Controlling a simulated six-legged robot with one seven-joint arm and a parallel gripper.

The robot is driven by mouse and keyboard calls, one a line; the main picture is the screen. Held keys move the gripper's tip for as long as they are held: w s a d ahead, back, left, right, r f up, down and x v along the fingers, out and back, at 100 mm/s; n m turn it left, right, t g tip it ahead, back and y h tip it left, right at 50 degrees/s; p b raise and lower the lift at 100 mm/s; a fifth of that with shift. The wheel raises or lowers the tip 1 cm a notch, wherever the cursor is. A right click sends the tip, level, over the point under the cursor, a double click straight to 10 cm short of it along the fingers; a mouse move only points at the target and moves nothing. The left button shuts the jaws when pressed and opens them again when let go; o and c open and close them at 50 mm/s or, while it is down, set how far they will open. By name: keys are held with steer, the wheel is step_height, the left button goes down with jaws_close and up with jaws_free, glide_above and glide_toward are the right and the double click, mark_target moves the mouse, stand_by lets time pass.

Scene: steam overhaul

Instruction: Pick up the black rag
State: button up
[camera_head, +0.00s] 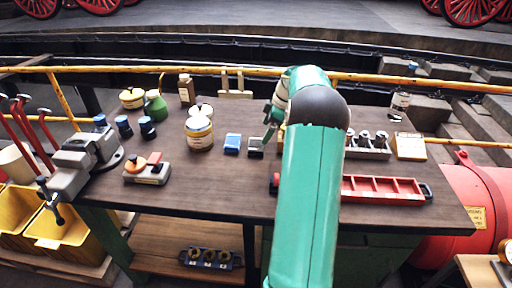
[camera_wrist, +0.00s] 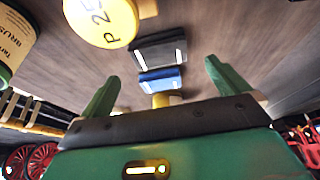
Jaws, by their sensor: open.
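The black rag (camera_head: 256,147) looks like a small dark folded block with a pale mark on its front, lying on the brown workbench (camera_head: 215,183). In the wrist view the black rag (camera_wrist: 158,50) shows beyond a blue folded piece (camera_wrist: 160,79). My gripper (camera_wrist: 161,70) is open and empty, its two green fingers apart. The blue piece shows between the fingertips in that view, with the rag just past them. In the head view my gripper (camera_head: 269,128) is just above and right of the rag, partly hidden by my arm.
The blue piece (camera_head: 232,143) lies left of the rag. A cream jar (camera_head: 199,134) stands further left; a yellow P 25 lid (camera_wrist: 100,20) is close in the wrist view. A red tray (camera_head: 382,190) and a socket rack (camera_head: 368,150) are at right.

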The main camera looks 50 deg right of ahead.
mark_target(257, 143)
steer(key=x, duration=0.8)
steer(key=shift+w+r, duration=0.1)
steer(key=shift+w, duration=0.15)
steer(key=shift+c, duration=0.4)
steer(key=c, duration=0.7)
